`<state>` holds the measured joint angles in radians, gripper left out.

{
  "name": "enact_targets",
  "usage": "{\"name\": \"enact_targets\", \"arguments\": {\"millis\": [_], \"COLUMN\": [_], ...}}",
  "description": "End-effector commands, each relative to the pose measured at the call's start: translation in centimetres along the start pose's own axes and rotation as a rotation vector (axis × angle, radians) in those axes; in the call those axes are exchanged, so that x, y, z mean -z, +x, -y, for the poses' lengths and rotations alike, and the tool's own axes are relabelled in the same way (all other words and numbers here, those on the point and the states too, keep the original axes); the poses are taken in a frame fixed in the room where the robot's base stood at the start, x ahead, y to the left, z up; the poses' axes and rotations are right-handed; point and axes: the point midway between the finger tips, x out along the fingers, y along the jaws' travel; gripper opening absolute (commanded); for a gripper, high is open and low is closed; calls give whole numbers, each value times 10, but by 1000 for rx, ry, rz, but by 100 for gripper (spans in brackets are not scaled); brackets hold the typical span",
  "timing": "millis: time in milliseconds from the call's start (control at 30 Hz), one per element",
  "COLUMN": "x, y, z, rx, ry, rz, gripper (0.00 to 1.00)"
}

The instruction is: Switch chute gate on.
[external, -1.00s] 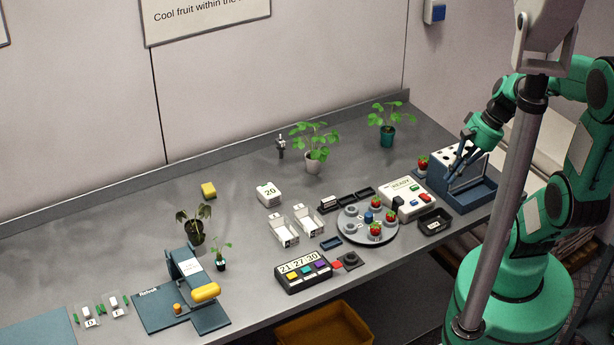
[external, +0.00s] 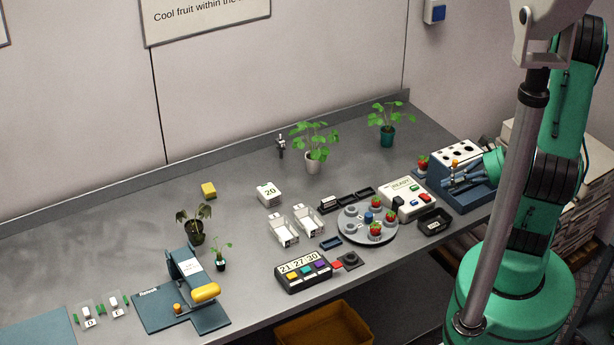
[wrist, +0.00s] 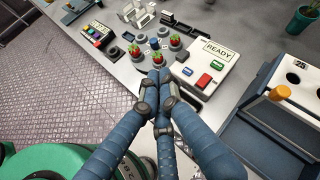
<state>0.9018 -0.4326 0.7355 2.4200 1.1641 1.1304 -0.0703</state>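No part is labelled as a chute gate. At the right end of the bench a white-topped box with round holes (external: 458,150) stands on a blue tray base. An orange knob (external: 455,163) sits at its front edge; it also shows in the wrist view (wrist: 280,93). My gripper (external: 447,184) is low in front of this box, left of the knob in the wrist view, apart from it there. In the wrist view my gripper's fingertips (wrist: 159,76) come together with nothing visible between them.
A white console reading READY (wrist: 205,65), with green and red buttons, is close to the fingertips. A round turntable (external: 350,231) with strawberries, a black tray (external: 434,222) and a potted strawberry plant (external: 387,136) stand nearby. The bench's back left is mostly clear.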

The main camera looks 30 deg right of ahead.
Motion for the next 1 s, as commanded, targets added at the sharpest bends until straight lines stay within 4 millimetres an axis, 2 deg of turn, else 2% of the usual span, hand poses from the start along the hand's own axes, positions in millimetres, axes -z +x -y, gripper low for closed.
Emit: {"name": "enact_targets", "arguments": {"millis": [567, 800, 1000], "x": [78, 114, 137], "y": [-21, -36, -47], "z": [14, 9, 0], "rx": [446, 637, 757], "ry": [505, 696, 812], "rz": [27, 21, 12], "gripper": [0, 0, 0]}}
